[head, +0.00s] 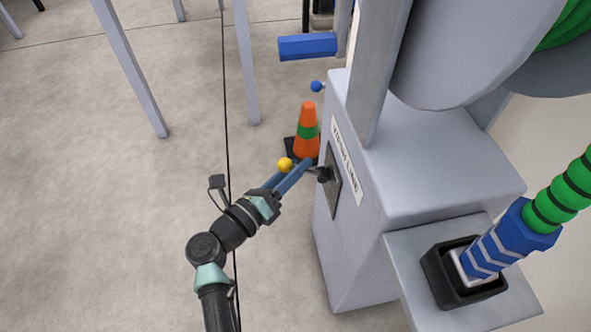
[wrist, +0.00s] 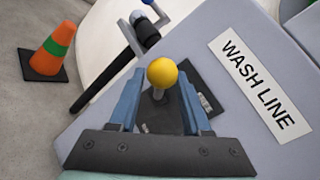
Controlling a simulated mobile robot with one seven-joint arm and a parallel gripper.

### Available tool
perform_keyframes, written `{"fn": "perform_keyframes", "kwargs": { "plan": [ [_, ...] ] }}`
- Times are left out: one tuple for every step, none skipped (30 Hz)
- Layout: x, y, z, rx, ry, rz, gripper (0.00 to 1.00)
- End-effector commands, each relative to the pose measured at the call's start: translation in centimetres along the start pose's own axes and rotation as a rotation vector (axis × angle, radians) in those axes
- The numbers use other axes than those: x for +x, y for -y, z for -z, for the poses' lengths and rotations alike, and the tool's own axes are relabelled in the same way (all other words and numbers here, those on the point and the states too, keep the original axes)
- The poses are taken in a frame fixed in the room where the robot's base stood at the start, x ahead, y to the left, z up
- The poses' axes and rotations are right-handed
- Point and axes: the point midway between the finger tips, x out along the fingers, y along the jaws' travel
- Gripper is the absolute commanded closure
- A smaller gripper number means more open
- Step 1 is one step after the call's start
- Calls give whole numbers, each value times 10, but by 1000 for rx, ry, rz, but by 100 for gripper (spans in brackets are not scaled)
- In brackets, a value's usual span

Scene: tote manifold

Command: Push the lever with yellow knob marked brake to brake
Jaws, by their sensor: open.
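The lever's yellow knob (head: 285,164) stands out from the dark plate (head: 333,180) on the side of the grey cabinet. My gripper (head: 290,176) is open around the knob, one finger on each side. A gap shows on each side in the wrist view (wrist: 160,84), with no clear contact. The lever's dark plate (wrist: 163,115) has a small label (wrist: 206,101), too small to read. The lever's pivot is partly hidden.
The grey cabinet (head: 440,160) bears a "WASH LINE" sign (wrist: 260,88). A blue knob (head: 317,86) and a blue-gripped handle (head: 307,46) stick out beyond the lever. An orange cone (head: 307,132) stands on the floor behind my fingers. Floor to the left is open, apart from grey legs.

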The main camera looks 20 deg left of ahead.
Motion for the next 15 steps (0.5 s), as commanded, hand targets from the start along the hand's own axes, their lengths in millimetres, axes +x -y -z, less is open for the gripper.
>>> {"fn": "perform_keyframes", "kwargs": {
  "plan": [
    [3,0,1,0,0,0,52],
    [4,0,1,0,0,0,52],
    [6,0,1,0,0,0,52],
    [6,0,1,0,0,0,52],
    [6,0,0,-1,-1,0,52],
    [6,0,0,-1,-1,0,52],
    [6,0,0,-1,-1,0,52],
    [6,0,0,-1,-1,0,52],
    [6,0,0,-1,0,0,52],
    [6,0,0,-1,0,0,52],
    [6,0,0,-1,0,0,52],
    [6,0,0,-1,0,0,59],
    [6,0,0,-1,0,0,65],
    [6,0,0,-1,0,0,70],
    [6,0,0,-1,0,0,77]
  ]
}}
